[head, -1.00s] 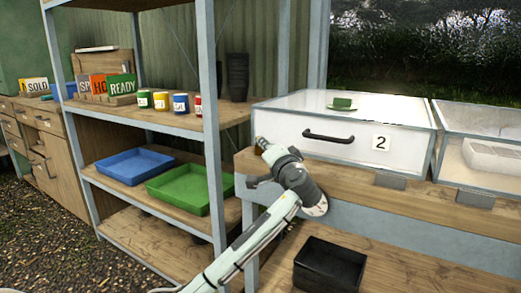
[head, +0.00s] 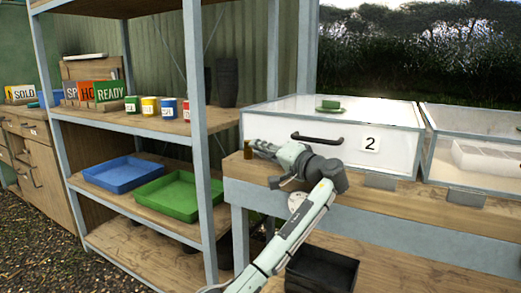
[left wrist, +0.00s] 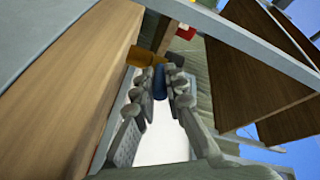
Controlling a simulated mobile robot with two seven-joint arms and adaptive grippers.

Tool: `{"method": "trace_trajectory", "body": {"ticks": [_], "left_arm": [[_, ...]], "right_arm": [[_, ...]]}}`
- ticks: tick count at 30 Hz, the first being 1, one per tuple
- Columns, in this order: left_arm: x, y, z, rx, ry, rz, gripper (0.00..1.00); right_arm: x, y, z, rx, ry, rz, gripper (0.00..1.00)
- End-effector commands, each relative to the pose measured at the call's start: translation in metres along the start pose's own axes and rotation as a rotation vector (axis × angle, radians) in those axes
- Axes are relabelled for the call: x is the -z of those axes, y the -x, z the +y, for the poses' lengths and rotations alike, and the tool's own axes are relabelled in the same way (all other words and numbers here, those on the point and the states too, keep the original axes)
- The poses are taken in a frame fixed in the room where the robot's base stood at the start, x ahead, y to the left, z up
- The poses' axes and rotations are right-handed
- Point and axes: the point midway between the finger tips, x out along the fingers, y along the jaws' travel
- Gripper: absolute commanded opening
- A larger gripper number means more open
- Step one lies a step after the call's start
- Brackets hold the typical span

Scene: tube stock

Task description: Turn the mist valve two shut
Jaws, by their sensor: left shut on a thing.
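The mist valve beside the frame marked 2 shows as a small brass-coloured body (head: 247,150) at the bench's left end in the head view. In the left wrist view its brass part (left wrist: 143,55) is just beyond my fingertips, with a blue handle (left wrist: 160,82) between them. My left gripper (head: 256,148) reaches the valve from the right and is shut on the blue handle; its fingers also show in the left wrist view (left wrist: 168,82). In the head view the fingers hide the handle. My right gripper is in neither view.
The clear-lidded white frame (head: 300,135) with a black handle (head: 318,139) stands close behind my wrist. A metal shelf post (head: 197,140) rises left of the valve. A green tray (head: 180,196) and a blue tray (head: 121,173) sit on the shelf. A black crate (head: 322,268) is below.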

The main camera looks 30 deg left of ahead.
Motion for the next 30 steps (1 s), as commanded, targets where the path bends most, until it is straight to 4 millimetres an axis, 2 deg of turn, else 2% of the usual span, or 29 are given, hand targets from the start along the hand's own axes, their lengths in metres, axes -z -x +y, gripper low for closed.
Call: {"method": "trace_trajectory", "body": {"ticks": [5,6,10,18,22,26,30], "left_arm": [[-0.001,0.0,0.001,-0.001,-0.001,-0.002,0.0],[-0.001,0.0,0.001,-0.001,-0.001,-0.002,0.16],[-0.001,0.0,0.001,-0.001,-0.001,-0.001,0.32],[0.0,0.0,0.0,-0.001,0.0,0.0,0.33],[0.0,0.008,0.001,-0.002,0.0,0.001,0.33],[0.0,0.03,0.001,-0.004,0.001,0.003,0.33],[0.0,0.061,0.002,-0.005,0.0,0.002,0.33]], "right_arm": [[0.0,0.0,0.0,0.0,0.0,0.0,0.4],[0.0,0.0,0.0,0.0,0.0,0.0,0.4],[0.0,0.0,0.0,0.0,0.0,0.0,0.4],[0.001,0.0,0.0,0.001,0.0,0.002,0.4],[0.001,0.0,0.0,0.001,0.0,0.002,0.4],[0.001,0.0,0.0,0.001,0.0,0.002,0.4],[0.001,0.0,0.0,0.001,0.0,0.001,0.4]]}}
